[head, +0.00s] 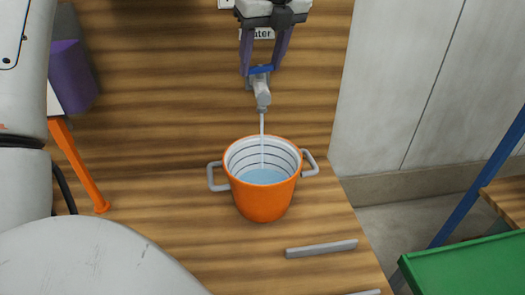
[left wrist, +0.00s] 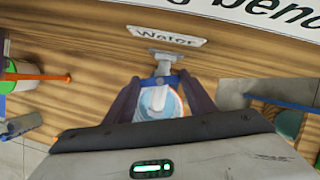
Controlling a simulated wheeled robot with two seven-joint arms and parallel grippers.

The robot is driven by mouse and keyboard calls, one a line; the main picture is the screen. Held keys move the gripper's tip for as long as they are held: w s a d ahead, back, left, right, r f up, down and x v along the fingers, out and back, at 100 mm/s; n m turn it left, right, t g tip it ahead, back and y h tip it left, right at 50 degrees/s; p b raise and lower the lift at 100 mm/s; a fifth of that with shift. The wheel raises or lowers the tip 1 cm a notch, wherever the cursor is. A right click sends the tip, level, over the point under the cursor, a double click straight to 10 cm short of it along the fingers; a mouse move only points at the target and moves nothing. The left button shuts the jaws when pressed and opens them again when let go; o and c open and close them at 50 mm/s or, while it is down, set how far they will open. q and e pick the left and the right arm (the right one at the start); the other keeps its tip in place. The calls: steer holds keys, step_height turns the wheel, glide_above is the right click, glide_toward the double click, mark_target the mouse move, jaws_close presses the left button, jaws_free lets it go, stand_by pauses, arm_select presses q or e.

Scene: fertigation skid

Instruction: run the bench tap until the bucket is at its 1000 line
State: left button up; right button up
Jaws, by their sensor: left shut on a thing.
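The grey bench tap (head: 262,92) has a blue lever (head: 261,69), and a thin stream of water runs from its spout. My left gripper (head: 260,73) is shut on the lever, its purple fingers on either side. The orange bucket (head: 263,205) stands upright under the spout with grey handles on both sides. Water (head: 262,177) lies inside it, with several dark lines showing on the pale inner wall above the surface. Their numbers are too small to read. In the left wrist view the tap (left wrist: 163,66) shows between the fingers, and the bucket is partly hidden behind them.
A grey bar handle (head: 322,248) lies in front of the bucket. An orange rod (head: 80,165) and a purple block (head: 72,76) are at the left. A green tray (head: 470,265) is at the lower right. A "Water" sign (left wrist: 166,36) is above the tap.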

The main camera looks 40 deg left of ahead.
arm_select(q)
steer(key=shift+r, duration=0.1)
steer(key=n+g, duration=0.1)
steer(key=n, duration=0.2)
steer(key=shift+w, duration=0.15)
steer(key=shift+n, duration=0.6)
steer(key=n+g, duration=0.1)
steer(key=n, duration=0.2)
steer(key=shift+w+g, duration=0.15)
steer(key=shift+g, duration=0.15)
steer(key=shift+n, duration=0.4)
stand_by(5.8)
